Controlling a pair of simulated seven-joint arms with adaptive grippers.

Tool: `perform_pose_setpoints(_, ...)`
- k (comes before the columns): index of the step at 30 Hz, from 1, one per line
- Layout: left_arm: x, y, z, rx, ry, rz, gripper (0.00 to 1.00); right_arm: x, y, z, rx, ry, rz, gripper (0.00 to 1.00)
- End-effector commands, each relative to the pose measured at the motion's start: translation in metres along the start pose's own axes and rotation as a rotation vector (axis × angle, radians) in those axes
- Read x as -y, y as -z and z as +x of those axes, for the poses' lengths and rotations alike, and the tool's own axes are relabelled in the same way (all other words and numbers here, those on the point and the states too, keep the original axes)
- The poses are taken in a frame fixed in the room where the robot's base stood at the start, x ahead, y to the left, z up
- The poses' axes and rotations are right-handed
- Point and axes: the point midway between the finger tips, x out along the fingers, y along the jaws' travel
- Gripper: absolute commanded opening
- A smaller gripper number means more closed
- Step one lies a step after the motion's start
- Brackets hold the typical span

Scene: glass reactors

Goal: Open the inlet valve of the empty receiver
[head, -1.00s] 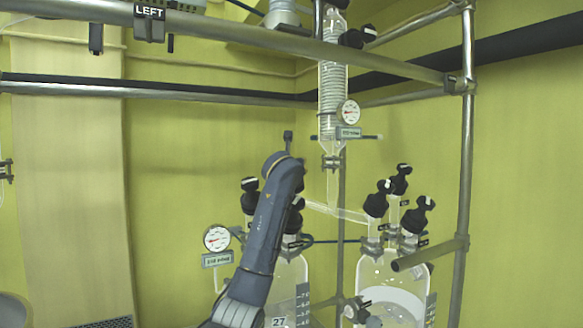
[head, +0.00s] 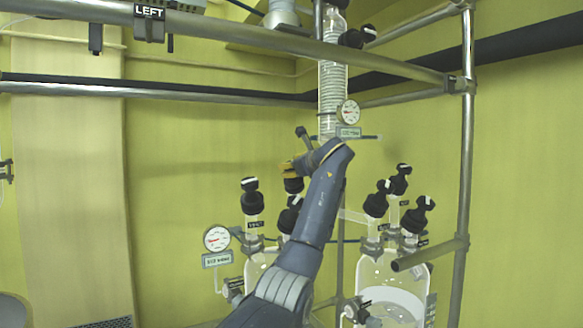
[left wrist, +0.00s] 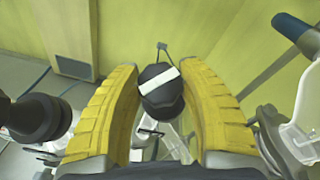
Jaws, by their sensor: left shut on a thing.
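The left glass receiver (head: 256,268) stands at lower centre and looks empty where it shows; my arm covers much of it. It carries black valve knobs: one at its left (head: 251,195), one at the back (head: 293,186) and one in front of that (head: 289,218). My left gripper (head: 292,170), with yellow fingers, is at the back knob in the head view. In the left wrist view the fingers (left wrist: 160,100) are shut on a black knob with a white stripe (left wrist: 161,88). Which valve is the inlet I cannot read. My right gripper is not in view.
A right glass receiver (head: 372,272) holds pale liquid and has several black knobs. A coiled glass condenser (head: 332,95) rises behind my arm. Round gauges (head: 217,239) and metal frame bars (head: 466,150) surround the vessels. Another black knob (left wrist: 36,118) is left of my fingers.

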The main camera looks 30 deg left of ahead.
Motion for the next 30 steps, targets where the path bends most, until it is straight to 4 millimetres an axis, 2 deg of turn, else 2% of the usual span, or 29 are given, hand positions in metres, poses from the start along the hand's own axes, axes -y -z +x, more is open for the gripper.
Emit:
perform_pose_setpoints(9, 0.001, -0.0007, -0.0005, -0.001, -0.134, -0.082, 0.12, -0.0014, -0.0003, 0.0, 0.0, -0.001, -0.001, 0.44)
perform_pose_setpoints(30, 0.0002, -0.0011, 0.0003, -0.001, -0.278, -0.172, 0.12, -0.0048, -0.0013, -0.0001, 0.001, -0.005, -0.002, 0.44)
